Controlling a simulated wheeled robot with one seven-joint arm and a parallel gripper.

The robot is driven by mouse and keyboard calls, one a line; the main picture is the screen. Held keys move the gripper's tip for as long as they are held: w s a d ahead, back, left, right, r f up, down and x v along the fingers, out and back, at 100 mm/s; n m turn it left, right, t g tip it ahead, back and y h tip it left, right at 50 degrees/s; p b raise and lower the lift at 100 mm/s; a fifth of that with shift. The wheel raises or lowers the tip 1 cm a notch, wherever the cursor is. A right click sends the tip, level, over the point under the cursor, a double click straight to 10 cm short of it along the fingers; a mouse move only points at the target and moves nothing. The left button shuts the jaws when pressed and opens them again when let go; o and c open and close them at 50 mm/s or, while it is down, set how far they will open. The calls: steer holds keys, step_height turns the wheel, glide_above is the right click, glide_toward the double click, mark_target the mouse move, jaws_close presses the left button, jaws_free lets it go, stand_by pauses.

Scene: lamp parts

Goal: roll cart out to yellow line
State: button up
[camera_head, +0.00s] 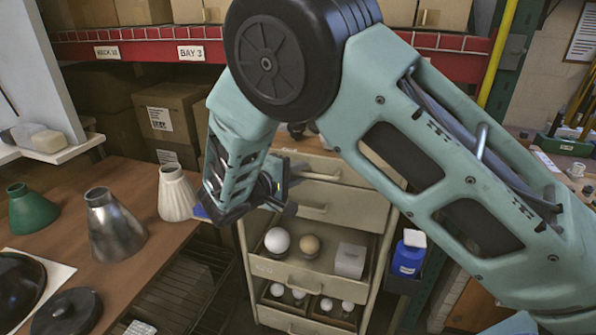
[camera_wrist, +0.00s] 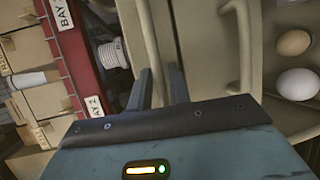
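The cart (camera_head: 318,222) is a beige drawer unit with bar handles, standing under the shelving, right of the workbench. Its open compartments hold bulbs and a small white box. My gripper (camera_head: 283,192) is at the cart's upper left front, partly hidden by my wrist. In the wrist view the cart's front (camera_wrist: 205,45) fills the middle and right. There the two dark fingers of my gripper (camera_wrist: 160,88) stand close on either side of a beige bar handle (camera_wrist: 133,35), with little gap. No yellow floor line shows in either view.
The workbench (camera_head: 150,262) at left carries a green, a metal and a white lamp shade, close to my gripper. A red-edged shelf (camera_head: 250,52) with boxes runs behind.

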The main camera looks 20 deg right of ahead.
steer(key=shift+d, duration=0.1)
jaws_close()
steer(key=s+a, duration=0.8)
steer(key=s, duration=0.3)
steer(key=s+a+b, duration=0.1)
steer(key=s+a, duration=0.8)
steer(key=s, duration=0.3)
steer(key=shift+s, duration=0.3)
steer(key=shift+a, duration=0.1)
jaws_free()
